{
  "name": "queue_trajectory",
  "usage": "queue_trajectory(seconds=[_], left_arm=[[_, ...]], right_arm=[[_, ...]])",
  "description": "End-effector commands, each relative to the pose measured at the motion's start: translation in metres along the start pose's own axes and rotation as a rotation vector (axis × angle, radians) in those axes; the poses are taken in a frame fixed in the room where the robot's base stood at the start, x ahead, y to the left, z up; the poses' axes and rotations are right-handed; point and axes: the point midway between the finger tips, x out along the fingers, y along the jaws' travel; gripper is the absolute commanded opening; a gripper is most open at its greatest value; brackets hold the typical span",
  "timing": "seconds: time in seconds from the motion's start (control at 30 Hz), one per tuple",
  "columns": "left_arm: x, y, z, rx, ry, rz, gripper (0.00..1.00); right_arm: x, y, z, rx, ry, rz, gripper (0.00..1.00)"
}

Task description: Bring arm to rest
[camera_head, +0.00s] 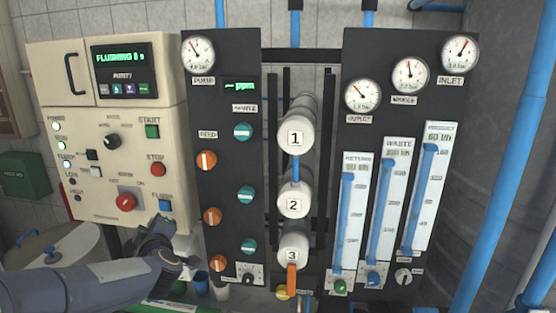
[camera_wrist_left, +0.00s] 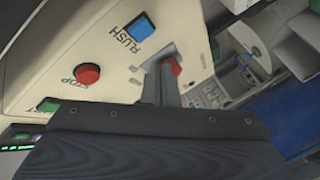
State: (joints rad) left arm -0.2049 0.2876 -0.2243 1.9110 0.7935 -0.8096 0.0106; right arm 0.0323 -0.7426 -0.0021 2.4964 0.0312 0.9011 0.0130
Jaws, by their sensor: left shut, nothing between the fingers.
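My left arm comes in from the lower left in the head view. Its gripper (camera_head: 162,222) is in front of the lower right part of the cream control box (camera_head: 65,85), just below the blue FLUSH button (camera_head: 165,205). In the left wrist view the gripper's fingers (camera_wrist_left: 161,72) are shut together with nothing between them. The FLUSH button (camera_wrist_left: 139,26) and the red STOP button (camera_wrist_left: 87,74) show beside the fingers, apart from them. A red part (camera_wrist_left: 175,66) is partly hidden behind the fingers. My right gripper is not in view.
The box's display (camera_head: 121,57) reads FLUSHING. To the right stand a dark valve panel (camera_head: 228,130), white numbered cylinders (camera_head: 296,138) and a flowmeter panel (camera_head: 365,140). A white tank (camera_head: 60,250) and small cups (camera_head: 220,290) are near the arm below.

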Motion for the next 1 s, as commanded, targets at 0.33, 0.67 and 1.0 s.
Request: queue_trajectory(seconds=[0.33,0.67,1.0], left_arm=[[-0.189,-0.016,0.031,0.277,-0.761,0.264,0.00],[-0.337,-0.129,0.052,0.673,-1.177,0.183,0.00],[-0.356,-0.150,0.053,0.732,-1.233,0.144,0.00]], right_arm=[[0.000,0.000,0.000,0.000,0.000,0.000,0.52],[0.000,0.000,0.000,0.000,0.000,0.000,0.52],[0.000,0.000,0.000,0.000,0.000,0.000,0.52]])
